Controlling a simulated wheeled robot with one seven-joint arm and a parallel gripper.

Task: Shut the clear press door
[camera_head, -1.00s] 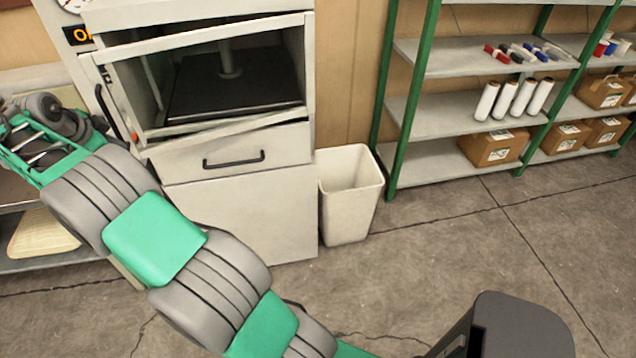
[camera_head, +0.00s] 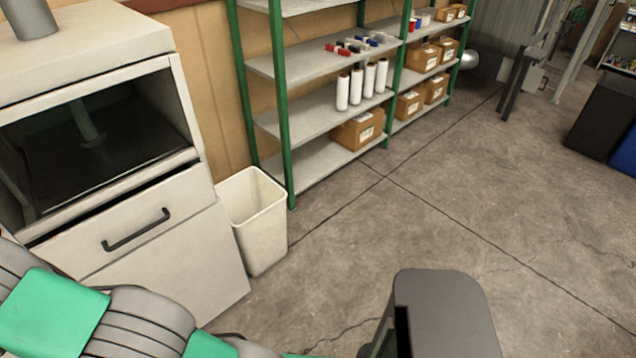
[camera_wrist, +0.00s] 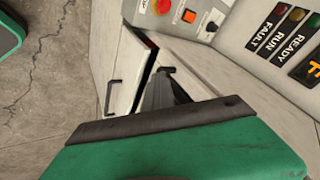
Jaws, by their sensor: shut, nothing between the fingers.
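The press (camera_head: 80,40) stands at the left of the head view. Its clear door, with a pale frame (camera_head: 186,112), spans the dark chamber; a dark gap runs under its lower bar. I cannot tell whether the door is fully shut. My gripper is outside the head view; only my arm links show there. In the wrist view, my gripper (camera_wrist: 160,88) is shut and empty, close to the press front. A dark gap and a small black knob-like part (camera_wrist: 169,70) lie by its tips. Contact with the door cannot be told.
A drawer front with a black handle (camera_head: 137,230) is below the chamber. A white bin (camera_head: 258,225) stands right of the press. Green-framed shelves (camera_head: 325,112) hold rolls and boxes. The wrist view shows the control panel (camera_wrist: 190,15).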

